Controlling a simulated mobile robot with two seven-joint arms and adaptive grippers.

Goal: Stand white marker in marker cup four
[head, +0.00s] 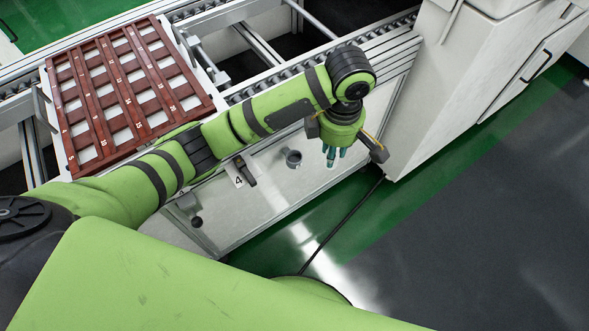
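My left gripper (336,156) hangs at the end of the green arm that reaches in from the left. Its small teal tips point down and sit close together; I cannot make out whether they are open or shut, or hold anything. A label plate marked 4 (238,182) is on the side of the conveyor frame, with a dark fitting beside it. A small grey cup-like part (293,158) is on the same side panel, left of my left gripper. I cannot tell which of these is marker cup four. I cannot make out a white marker. My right gripper is not in view.
A dark red compartment tray (128,103) with white cells and numbers lies on the conveyor (398,40) at upper left. A white cabinet (470,85) stands at right. A black cable (340,226) runs below the gripper. Grey floor (500,230) is open at lower right.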

